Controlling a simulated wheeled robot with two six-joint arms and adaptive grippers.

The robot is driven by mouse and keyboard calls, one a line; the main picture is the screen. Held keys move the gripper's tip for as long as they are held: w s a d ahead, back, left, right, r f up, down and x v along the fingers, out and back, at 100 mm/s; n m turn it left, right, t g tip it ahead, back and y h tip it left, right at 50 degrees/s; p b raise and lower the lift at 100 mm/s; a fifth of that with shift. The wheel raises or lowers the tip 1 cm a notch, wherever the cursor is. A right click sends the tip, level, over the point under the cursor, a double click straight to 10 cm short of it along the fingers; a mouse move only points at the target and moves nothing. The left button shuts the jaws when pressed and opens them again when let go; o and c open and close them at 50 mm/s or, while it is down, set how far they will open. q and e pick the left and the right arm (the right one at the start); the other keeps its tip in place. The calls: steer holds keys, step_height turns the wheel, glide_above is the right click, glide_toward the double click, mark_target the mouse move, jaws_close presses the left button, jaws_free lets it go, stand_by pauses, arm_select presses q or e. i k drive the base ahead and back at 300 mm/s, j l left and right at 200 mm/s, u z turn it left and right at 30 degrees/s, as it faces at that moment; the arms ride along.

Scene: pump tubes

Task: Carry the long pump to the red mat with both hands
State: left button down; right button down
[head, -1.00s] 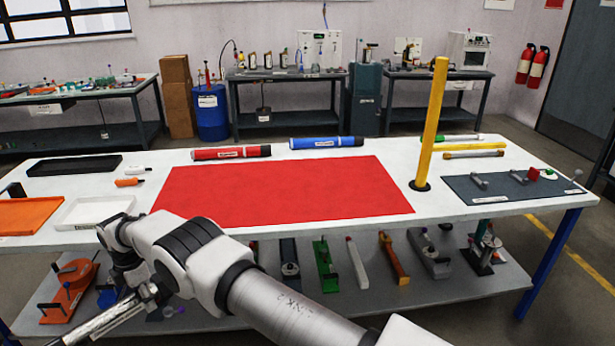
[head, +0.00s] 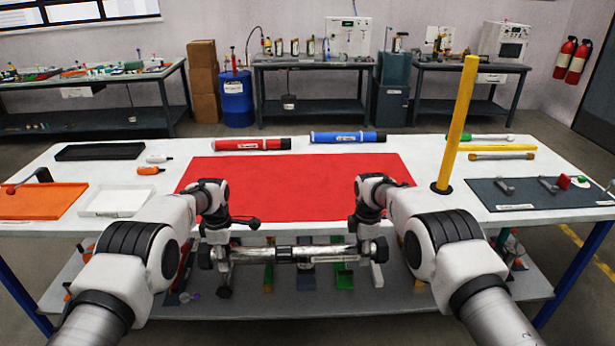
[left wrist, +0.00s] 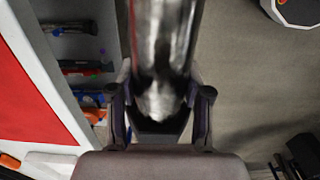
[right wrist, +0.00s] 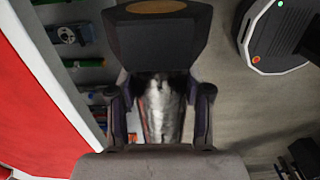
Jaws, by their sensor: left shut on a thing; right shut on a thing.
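The long pump (head: 325,254) is a silver tube with dark bands near its middle, held level, left to right, in front of the table's near edge. My left gripper (head: 222,256) is shut on its left part; the left wrist view shows the silver tube (left wrist: 163,50) between the fingers (left wrist: 160,105). My right gripper (head: 368,250) is shut on its right part; the right wrist view shows silver metal (right wrist: 164,112) between the fingers (right wrist: 160,105) and a black block (right wrist: 155,40) beyond. The red mat (head: 300,180) lies flat and bare behind the pump.
A yellow post (head: 457,125) stands on the table right of the mat. Red (head: 250,144) and blue (head: 347,137) cylinders lie behind the mat. A white tray (head: 117,213) and orange tray (head: 40,212) sit left, a dark mat (head: 510,208) right. A lower shelf (head: 310,292) holds several items.

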mark_target(297, 182)
steer(key=i, duration=1.45)
